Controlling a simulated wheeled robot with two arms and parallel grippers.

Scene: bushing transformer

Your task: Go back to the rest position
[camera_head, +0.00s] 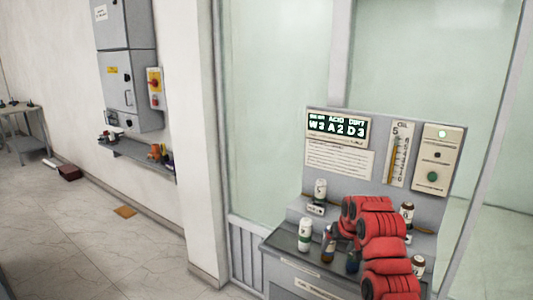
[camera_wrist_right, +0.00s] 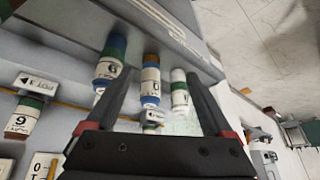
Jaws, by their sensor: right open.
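My right arm shows red in the head view, reaching over the front of a grey test station (camera_head: 281,240). Its gripper is mostly hidden there behind the arm. In the right wrist view, the right gripper (camera_wrist_right: 160,82) has its two dark fingers spread apart, with nothing held between them. My left gripper is not in view.
The station's panel has a lit display (camera_head: 337,128), a gauge (camera_head: 397,155) and a green button (camera_head: 432,177). A grey wall cabinet (camera_head: 128,65) and a shelf (camera_head: 140,153) are at left. The floor (camera_head: 90,240) there is mostly clear.

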